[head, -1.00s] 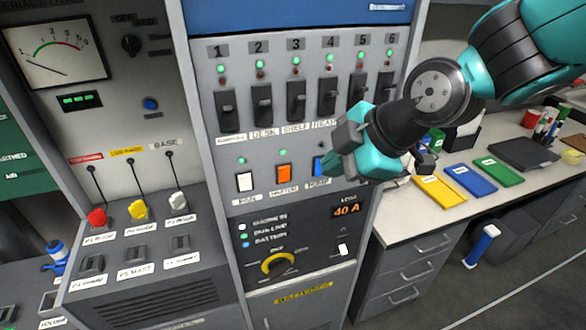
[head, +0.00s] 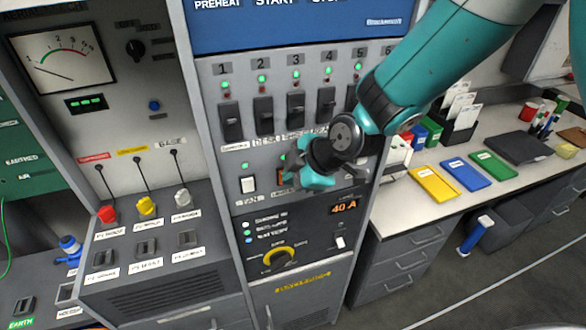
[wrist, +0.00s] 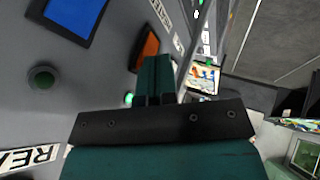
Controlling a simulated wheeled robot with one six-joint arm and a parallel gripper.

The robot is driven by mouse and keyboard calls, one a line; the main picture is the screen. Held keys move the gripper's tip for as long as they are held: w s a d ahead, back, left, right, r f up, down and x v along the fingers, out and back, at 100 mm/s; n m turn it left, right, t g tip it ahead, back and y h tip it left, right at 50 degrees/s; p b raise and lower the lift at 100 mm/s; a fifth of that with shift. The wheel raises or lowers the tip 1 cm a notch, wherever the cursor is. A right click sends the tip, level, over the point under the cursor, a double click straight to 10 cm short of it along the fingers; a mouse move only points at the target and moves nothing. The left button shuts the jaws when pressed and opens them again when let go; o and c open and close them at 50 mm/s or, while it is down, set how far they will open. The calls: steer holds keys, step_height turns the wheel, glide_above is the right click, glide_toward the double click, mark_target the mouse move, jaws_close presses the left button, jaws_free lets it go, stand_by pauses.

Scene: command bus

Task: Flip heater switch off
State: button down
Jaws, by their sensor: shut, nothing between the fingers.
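The heater switch is an orange rocker in the lower row of the panel, between a white rocker (head: 248,184) and a blue one. In the head view my gripper (head: 300,181) covers most of it. In the wrist view the orange heater switch (wrist: 147,48) shows just above the tips of my gripper (wrist: 154,62), with the blue rocker (wrist: 75,15) to the upper left. My gripper's teal fingers are together and empty, close to the panel. Whether they touch the switch I cannot tell. The heater's indicator lamp (wrist: 130,98) glows green in the wrist view, partly beside the fingers.
Black breaker switches (head: 264,116) line the panel above. An amber display (head: 344,208) reading 40 A and a yellow-ringed knob (head: 277,257) sit below. A desk with yellow (head: 433,184), blue and green folders is at the right.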

steer(key=shift+w, duration=0.1)
steer(key=shift+w+a+r+b, duration=0.1)
steer(key=shift+w+b, duration=0.1)
steer(key=shift+b, duration=0.2)
steer(key=shift+r, duration=0.1)
steer(key=shift+r+p, duration=0.35)
steer(key=shift+r, duration=0.35)
